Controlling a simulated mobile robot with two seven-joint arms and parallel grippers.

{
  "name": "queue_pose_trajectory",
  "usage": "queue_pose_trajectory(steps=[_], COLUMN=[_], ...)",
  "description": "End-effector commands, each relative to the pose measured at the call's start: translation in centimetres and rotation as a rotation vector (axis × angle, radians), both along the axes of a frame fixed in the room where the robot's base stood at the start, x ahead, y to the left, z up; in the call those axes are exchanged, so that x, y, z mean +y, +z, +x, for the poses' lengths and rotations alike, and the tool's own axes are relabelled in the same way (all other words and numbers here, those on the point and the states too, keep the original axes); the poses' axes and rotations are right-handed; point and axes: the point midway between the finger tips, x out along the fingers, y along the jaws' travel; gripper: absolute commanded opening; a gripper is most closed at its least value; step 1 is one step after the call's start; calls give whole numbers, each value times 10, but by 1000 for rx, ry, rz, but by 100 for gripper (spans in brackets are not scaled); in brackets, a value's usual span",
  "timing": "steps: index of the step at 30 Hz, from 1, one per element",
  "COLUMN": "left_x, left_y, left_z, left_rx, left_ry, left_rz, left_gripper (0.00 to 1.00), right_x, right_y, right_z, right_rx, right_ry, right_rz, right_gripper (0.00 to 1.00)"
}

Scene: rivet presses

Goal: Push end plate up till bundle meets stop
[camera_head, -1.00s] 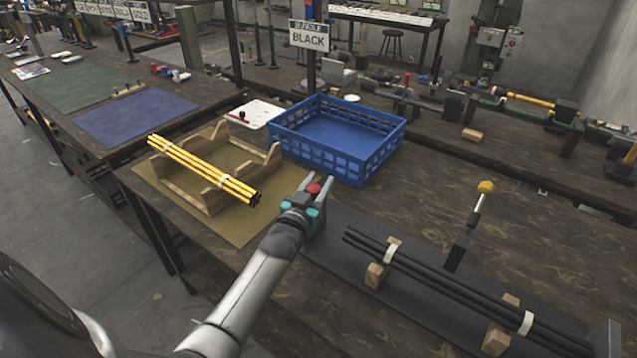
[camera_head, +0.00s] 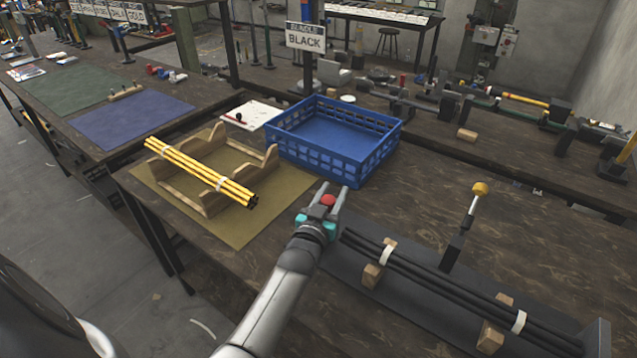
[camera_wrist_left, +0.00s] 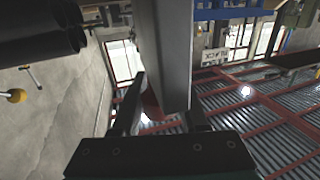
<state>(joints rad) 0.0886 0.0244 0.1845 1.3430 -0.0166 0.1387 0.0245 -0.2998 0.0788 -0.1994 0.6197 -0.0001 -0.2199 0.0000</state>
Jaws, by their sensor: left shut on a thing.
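The black bundle (camera_head: 450,284) is several dark rods held by white bands, lying across wooden blocks on a dark mat. Its near-left end also shows at the upper left of the left wrist view (camera_wrist_left: 42,32). A grey end plate (camera_wrist_left: 166,50) stands between the fingers of my left gripper (camera_head: 334,187), which is shut on it just left of the bundle's end. A red knob (camera_head: 328,200) shows at the fingers. In the wrist view the plate appears apart from the rod ends. A grey upright block (camera_head: 598,340), which looks like the stop, stands at the far right end. My right gripper is not in view.
A clamp with a yellow knob (camera_head: 480,189) stands behind the bundle. A blue crate (camera_head: 350,170) is behind my left gripper. A yellow bundle (camera_head: 200,170) rests in a wooden cradle (camera_head: 208,204) to the left.

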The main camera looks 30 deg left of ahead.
Motion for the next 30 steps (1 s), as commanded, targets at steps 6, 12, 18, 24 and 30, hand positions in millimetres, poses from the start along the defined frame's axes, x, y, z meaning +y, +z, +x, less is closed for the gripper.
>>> queue_pose_trajectory(steps=[6, 12, 18, 24, 30], left_x=[-32, -37, -36, -36, -36], left_y=[-1, -2, -2, -1, -1], left_z=[-3, -3, -3, -3, -3], left_rx=[6, 6, 7, 5, 3], left_ry=[-2, -2, -2, -1, -1], left_rz=[-5, 0, 0, 0, 0], left_gripper=[0, 0, 0, 66, 74], right_x=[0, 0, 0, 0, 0], right_y=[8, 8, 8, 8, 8], right_z=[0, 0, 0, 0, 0], right_rx=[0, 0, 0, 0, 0], right_ry=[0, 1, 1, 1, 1], right_rz=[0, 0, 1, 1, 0], right_gripper=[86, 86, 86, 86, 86])
